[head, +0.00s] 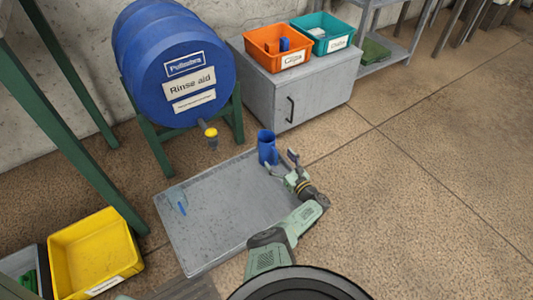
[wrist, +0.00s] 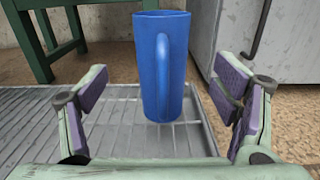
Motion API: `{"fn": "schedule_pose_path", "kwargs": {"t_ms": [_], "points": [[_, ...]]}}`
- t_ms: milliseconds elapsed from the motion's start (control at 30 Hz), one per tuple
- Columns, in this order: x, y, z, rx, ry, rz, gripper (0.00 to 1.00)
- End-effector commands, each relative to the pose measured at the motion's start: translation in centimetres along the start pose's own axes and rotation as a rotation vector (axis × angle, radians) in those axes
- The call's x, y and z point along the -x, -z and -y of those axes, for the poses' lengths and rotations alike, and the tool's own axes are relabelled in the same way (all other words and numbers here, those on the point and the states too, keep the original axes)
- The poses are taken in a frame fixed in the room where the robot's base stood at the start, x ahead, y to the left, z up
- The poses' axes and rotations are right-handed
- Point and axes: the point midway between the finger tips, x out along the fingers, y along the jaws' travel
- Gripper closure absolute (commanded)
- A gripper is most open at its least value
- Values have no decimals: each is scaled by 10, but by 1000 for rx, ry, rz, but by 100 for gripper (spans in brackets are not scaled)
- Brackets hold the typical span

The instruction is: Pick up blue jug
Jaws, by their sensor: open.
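The blue jug (head: 267,147) stands upright near the far right corner of the grey metal grate (head: 215,235) in the head view. In the wrist view the jug (wrist: 152,75) is tall, with its handle facing me. My gripper (head: 283,164) is just to the near right of the jug in the head view. In the wrist view my gripper (wrist: 165,95) is open, with its purple-padded fingers wide apart. The jug stands ahead, between the two fingers in the picture, and neither finger touches it. The jug's base on the grate is visible.
A blue barrel (head: 173,60) labelled "Rinse aid" lies on a green stand, its yellow tap (head: 211,133) left of the jug. A grey cabinet (head: 262,85) behind holds orange (head: 276,48) and teal bins (head: 322,33). A yellow bin (head: 97,252) is at lower left. Floor at right is clear.

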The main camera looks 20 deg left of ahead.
Motion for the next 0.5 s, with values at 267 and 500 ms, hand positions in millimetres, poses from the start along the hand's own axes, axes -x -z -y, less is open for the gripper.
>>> {"fn": "schedule_pose_path", "kwargs": {"t_ms": [267, 500], "points": [[-42, 2, 1, 5, -1, -1, 19], [-64, 3, 2, 7, -1, 0, 19]]}}
